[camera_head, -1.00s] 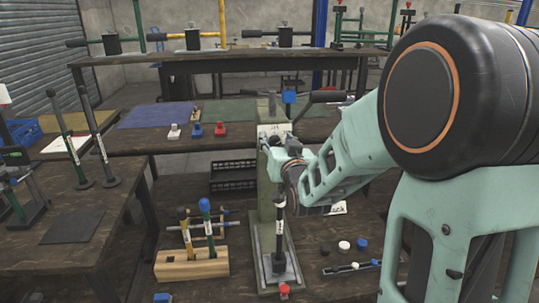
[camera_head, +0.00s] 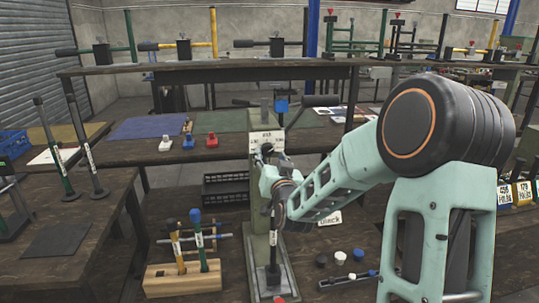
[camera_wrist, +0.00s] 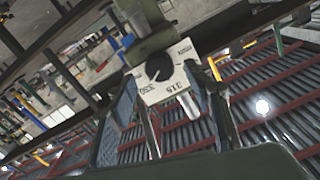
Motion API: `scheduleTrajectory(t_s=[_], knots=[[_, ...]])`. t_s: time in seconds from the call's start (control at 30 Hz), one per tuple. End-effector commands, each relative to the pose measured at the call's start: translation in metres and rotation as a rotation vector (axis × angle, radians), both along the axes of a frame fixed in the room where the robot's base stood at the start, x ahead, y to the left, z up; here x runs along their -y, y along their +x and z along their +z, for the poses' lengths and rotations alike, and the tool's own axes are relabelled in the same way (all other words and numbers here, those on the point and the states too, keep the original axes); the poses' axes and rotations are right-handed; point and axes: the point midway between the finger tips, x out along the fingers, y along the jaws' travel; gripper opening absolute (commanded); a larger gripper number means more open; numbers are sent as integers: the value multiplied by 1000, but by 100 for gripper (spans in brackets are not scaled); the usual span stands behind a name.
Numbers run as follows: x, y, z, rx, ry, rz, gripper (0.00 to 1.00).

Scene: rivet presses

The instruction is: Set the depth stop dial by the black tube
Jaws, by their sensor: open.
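The depth stop dial is a black knob (camera_wrist: 159,68) on a white plate with printed marks, among them 315 and 350, in the wrist view. The plate sits on the green press column (camera_head: 261,200), where its upper part shows in the head view (camera_head: 267,139). My gripper (camera_wrist: 161,80) is open, with one finger on each side of the dial; I cannot tell whether they touch it. In the head view my gripper (camera_head: 266,162) hides the knob. A black tube (camera_head: 273,254) with a white label stands upright at the press base, its upper part hidden by my arm.
A wooden block (camera_head: 182,279) with labelled tools stands left of the press. Round caps (camera_head: 340,257) and a dark strip lie right of it. More labelled upright rods (camera_head: 86,150) stand on the left table. A black crate (camera_head: 226,190) is behind.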

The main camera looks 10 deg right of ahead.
Motion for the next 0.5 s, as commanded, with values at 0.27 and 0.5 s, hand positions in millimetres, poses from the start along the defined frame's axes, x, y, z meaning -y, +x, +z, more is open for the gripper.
scheduleTrajectory(t_s=[0.27, 0.5], knots=[[0, 22, 0, 0, 0, 0, 46], [0, 23, 0, 0, -1, 0, 46]])
